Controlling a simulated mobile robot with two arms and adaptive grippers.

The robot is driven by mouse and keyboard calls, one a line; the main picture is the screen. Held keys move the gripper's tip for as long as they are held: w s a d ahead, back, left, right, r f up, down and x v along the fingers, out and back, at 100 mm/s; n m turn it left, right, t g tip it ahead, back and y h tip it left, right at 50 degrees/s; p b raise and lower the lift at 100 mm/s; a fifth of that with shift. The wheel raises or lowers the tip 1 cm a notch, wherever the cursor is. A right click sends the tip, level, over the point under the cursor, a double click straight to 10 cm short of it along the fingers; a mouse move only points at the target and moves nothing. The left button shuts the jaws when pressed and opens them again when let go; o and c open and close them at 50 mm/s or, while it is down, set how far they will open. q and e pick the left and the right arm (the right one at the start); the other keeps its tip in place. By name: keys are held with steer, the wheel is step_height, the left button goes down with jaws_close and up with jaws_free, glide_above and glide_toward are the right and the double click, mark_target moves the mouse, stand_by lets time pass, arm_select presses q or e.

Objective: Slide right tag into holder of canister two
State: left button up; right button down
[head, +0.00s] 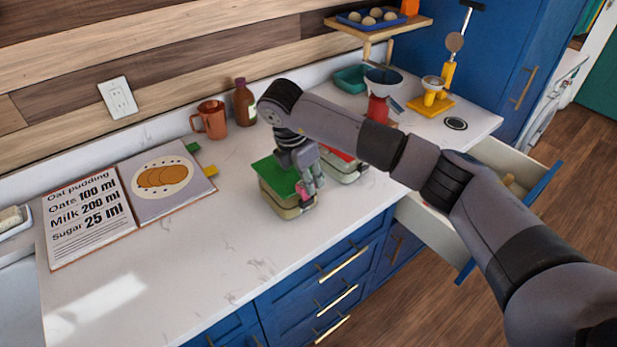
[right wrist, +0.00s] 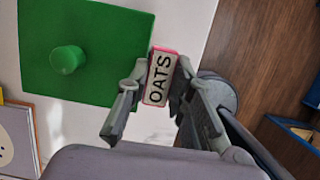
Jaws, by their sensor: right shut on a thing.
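My right gripper (head: 307,186) is shut on a small tag with a pink edge and the word OATS (right wrist: 160,77), gripped between its fingertips in the right wrist view. The gripper (right wrist: 158,105) points down at the front right side of a green-lidded canister (head: 281,204). The green lid with its round knob (right wrist: 100,50) is beside the tag in the right wrist view. A red-lidded canister (head: 348,173) stands just behind to the right, partly covered by my arm. The tag holder is hidden, and I cannot tell whether the tag touches it. My left gripper is not in view.
An open recipe book (head: 85,218) lies on the left of the white counter. A copper mug (head: 209,120) and a brown bottle (head: 244,103) stand at the back. A drawer (head: 433,232) is open under my right arm. The counter's front left is clear.

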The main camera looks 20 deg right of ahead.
steer(key=shift+f, duration=0.2)
steer(key=shift+f+b, duration=0.25)
steer(key=shift+b, duration=0.2)
steer(key=shift+f+b, duration=0.2)
steer(key=shift+b, duration=0.3)
stand_by(1.7)
steer(key=c, duration=1.3)
jaws_free()
steer(key=shift+c, duration=0.2)
steer(key=o, duration=0.5)
steer(key=shift+r, duration=0.15)
